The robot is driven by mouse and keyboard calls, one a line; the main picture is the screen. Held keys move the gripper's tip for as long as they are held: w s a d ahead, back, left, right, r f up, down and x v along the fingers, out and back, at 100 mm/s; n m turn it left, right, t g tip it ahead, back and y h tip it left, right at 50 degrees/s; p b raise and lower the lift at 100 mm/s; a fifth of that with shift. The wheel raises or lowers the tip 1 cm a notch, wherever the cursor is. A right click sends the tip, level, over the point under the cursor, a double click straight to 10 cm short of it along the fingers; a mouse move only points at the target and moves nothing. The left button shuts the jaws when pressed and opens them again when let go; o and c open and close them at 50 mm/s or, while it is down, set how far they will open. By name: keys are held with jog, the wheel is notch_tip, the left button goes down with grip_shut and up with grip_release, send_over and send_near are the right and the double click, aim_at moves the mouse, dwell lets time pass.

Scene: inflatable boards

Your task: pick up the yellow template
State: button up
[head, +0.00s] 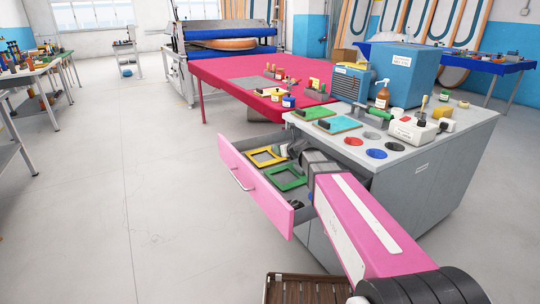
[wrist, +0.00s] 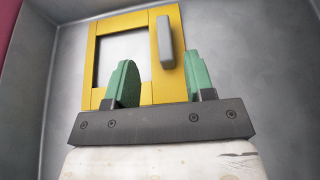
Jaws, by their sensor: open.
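The yellow template (wrist: 112,24) is a flat square frame with a grey bar-shaped handle (wrist: 165,42) on its right side in the wrist view. It lies on the grey bottom of the open drawer (head: 240,175). In the head view the yellow template (head: 280,153) is at the drawer's far-left part. My gripper (wrist: 162,80) has two green fingers, which are open with nothing between them. In the wrist view the fingers overlap the template's near edge, with the handle beyond and between them. I cannot tell whether they touch it. In the head view my arm hides the gripper.
A green template (head: 287,184) lies nearer in the same drawer, whose pink front and walls surround both. The grey cabinet top (head: 425,147) above holds bottles, boxes and coloured discs. A brown slatted crate (head: 300,289) stands on the floor in front.

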jog(key=x, duration=0.5)
jog(key=shift+w+f, duration=0.3)
jog(key=shift+w, duration=0.05)
grip_shut()
